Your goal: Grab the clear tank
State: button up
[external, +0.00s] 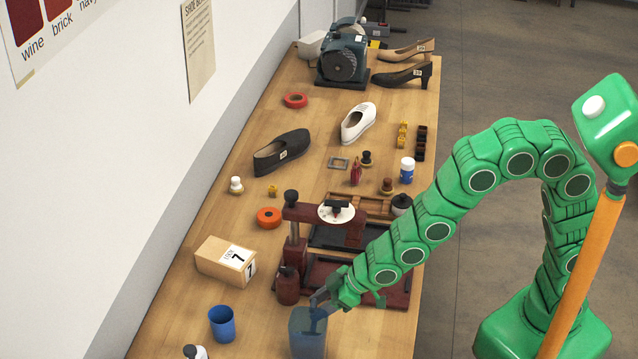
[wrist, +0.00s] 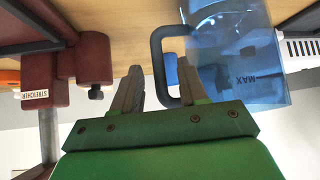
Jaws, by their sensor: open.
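The clear tank (external: 306,343) is a see-through blue container near the front of the bench, partly cut off by the bottom edge of the external view. In the wrist view the tank (wrist: 235,75) fills the upper right, with a MAX mark and a dark blue C-shaped handle (wrist: 157,62) on its left side. My gripper (external: 320,302) is at the tank's upper part. In the wrist view my gripper (wrist: 158,75) is open, with the handle's upright bar between its two fingers. I see a gap left of the bar; contact on the right cannot be told.
A dark red stretcher press (external: 291,258) stands close beside my gripper, and its post shows in the wrist view (wrist: 92,60). A blue cup (external: 222,324) and a box marked 7 (external: 226,260) are to the left. Shoes and small parts lie farther back.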

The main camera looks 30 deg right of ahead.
jog(key=shift+x, duration=1)
grip_shut()
dwell(0.8)
